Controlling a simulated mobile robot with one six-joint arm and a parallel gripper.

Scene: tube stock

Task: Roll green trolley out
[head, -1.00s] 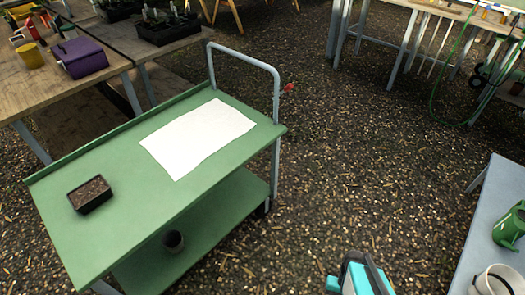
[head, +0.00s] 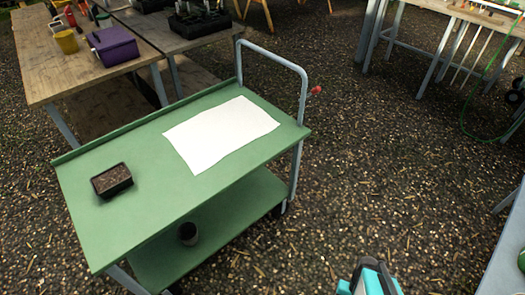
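The green trolley (head: 150,158) stands on the gravel at the left and centre of the head view. A white sheet (head: 219,134) and a small black tray of soil (head: 112,181) lie on the top shelf. A dark pot (head: 188,233) stands on the lower shelf. My gripper (head: 368,278) shows at the bottom edge, teal and black, apart from the trolley and to the right of it. Its fingers cannot be made out.
Wooden tables (head: 75,80) stand close behind the trolley at the left, with a purple box (head: 115,46) and a yellow pot (head: 67,42). A pale bench (head: 506,262) is at the right edge. Open gravel (head: 385,170) lies between it and the trolley.

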